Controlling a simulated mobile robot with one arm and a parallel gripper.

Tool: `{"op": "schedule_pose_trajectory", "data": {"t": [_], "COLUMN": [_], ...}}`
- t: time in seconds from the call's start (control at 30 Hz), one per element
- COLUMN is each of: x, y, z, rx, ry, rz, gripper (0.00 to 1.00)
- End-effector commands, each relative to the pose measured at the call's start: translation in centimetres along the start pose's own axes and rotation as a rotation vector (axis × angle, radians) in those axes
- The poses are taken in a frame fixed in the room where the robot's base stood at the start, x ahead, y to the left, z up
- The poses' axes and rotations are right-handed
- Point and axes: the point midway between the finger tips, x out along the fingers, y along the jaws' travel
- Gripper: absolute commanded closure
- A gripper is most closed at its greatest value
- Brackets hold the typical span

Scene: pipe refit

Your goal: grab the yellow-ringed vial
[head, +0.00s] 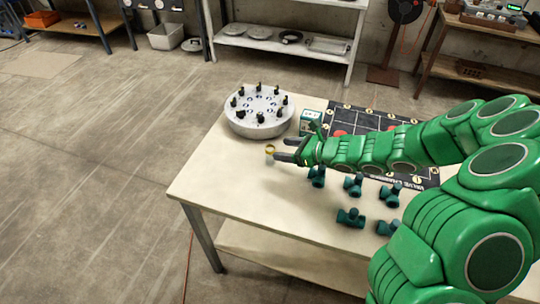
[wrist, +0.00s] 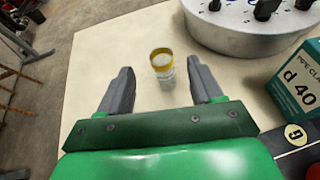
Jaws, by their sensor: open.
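The yellow-ringed vial (wrist: 163,69) is a small clear vial with a yellow ring at its top. It stands upright on the pale table, and in the head view (head: 270,153) it is near the table's left part, just past my fingertips. My gripper (wrist: 163,78) is open, with one dark finger on each side of the vial in the wrist view. It appears empty, and I cannot tell how far the vial lies between the fingers. In the head view my gripper (head: 281,150) reaches in from the right.
A round grey carousel (head: 259,117) with several black knobs stands behind the vial. A small teal-and-white box (head: 310,121) and a dark board (head: 372,118) lie to the right. Several dark teal pipe fittings (head: 352,186) are on the table's front right. The table's left front is clear.

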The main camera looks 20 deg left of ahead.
Motion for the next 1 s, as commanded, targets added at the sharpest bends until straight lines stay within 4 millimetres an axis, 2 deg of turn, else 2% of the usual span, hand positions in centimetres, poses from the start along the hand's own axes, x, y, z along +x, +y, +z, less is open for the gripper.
{"op": "schedule_pose_trajectory", "data": {"t": [0.37, 0.7, 1.0], "x": [2.3, 5.6, 6.7], "y": [0.1, -0.1, -0.2], "z": [-0.1, -0.3, -0.3], "rx": [-0.001, -0.002, -0.002], "ry": [0.000, 0.001, 0.000], "rz": [0.003, 0.004, 0.002], "gripper": [0.35, 0.35, 0.35]}}
